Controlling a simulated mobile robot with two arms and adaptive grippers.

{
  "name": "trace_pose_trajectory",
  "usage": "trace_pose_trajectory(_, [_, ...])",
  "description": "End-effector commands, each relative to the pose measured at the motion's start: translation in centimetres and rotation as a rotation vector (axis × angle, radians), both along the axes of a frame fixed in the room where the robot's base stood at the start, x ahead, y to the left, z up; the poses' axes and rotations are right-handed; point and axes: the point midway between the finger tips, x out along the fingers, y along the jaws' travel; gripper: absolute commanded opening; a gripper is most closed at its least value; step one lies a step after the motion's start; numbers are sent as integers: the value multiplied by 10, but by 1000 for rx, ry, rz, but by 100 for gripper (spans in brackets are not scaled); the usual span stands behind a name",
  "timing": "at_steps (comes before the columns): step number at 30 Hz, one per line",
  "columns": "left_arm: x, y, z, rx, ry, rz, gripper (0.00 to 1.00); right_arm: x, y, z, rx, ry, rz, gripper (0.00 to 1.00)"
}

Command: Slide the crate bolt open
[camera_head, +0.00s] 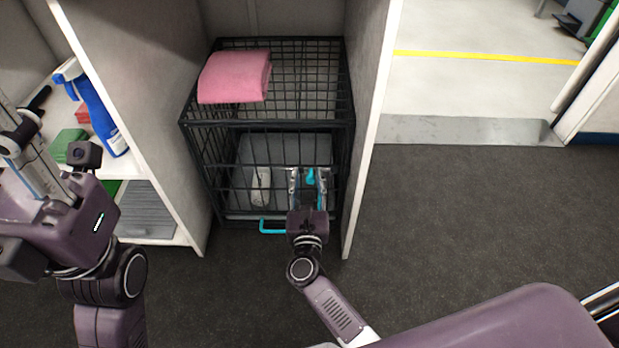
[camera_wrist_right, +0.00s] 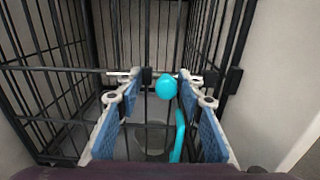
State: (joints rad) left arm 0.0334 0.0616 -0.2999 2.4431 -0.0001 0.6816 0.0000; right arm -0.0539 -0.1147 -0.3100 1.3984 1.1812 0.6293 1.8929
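The black wire crate (camera_head: 268,124) stands in a bay between two pale panels. The crate bolt has a light metal rod lying across the bars and a round cyan knob (camera_wrist_right: 166,87); the knob also shows in the head view (camera_head: 311,176). My right gripper (camera_head: 308,178) is at the crate's front, its fingers apart on either side of the knob. In the wrist view, my right gripper (camera_wrist_right: 161,84) shows gaps between fingers and knob. My left gripper (camera_head: 28,160) is at the far left by the shelves; its fingertips are unclear.
A cyan handle (camera_head: 271,227) is low on the crate front. A folded pink towel (camera_head: 234,76) lies on the crate top. A pale object (camera_head: 261,186) shows behind the bars. A blue spray bottle (camera_head: 97,112) stands on the left shelf. The dark floor (camera_head: 450,220) at right is clear.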

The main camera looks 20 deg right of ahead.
Motion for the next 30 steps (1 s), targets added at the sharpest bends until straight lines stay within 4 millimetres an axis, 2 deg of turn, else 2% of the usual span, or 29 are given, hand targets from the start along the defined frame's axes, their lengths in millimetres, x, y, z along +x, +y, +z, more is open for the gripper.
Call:
trace_pose_trajectory(6, [6,-1,-4,2,17,0,40,-1,-1,0,-1,0,-3,35])
trace_pose_trajectory(10, [5,-1,-3,2,14,0,40,-12,1,-2,-1,2,-4,35])
trace_pose_trajectory(21, [4,-1,-3,4,9,1,40,-84,23,-1,-1,3,-1,35])
trace_pose_trajectory(27, [3,-1,-2,4,9,1,40,-109,31,-1,-1,1,0,35])
trace_pose_trajectory(30, [3,-1,-2,4,9,1,40,-114,32,0,-1,0,0,35])
